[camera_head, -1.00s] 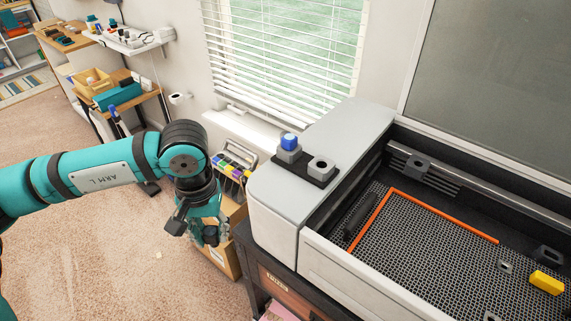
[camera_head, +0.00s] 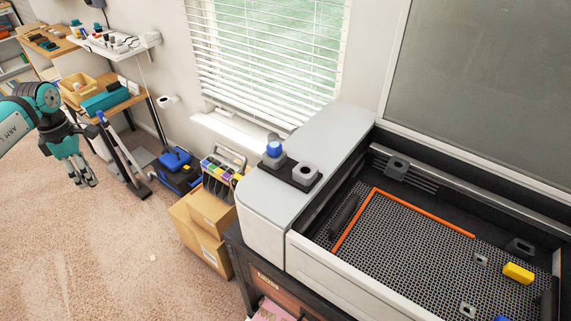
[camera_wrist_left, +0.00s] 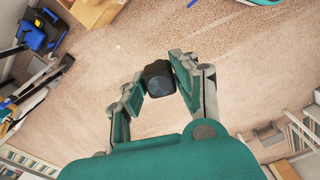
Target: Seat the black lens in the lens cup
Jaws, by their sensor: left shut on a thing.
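My left gripper (camera_head: 86,181) hangs over the carpet at the left of the head view, well away from the machine. In the wrist view its fingers (camera_wrist_left: 159,85) are shut on the black lens (camera_wrist_left: 158,77), a small dark block-like piece held at the fingertips. The lens cannot be made out clearly in the head view. On the machine's grey top is a dark base with two grey holders. One bears a blue piece (camera_head: 274,148); the other, a grey cup (camera_head: 305,172) with a round hole, looks empty. My right gripper is not in view.
The machine's open bed (camera_head: 410,240) has an orange L-shaped edge, a yellow block (camera_head: 518,273) and small grey parts. Cardboard boxes (camera_head: 203,222), a blue toolbox (camera_head: 178,168) and shelves stand behind and left of it. The carpet below the gripper is clear.

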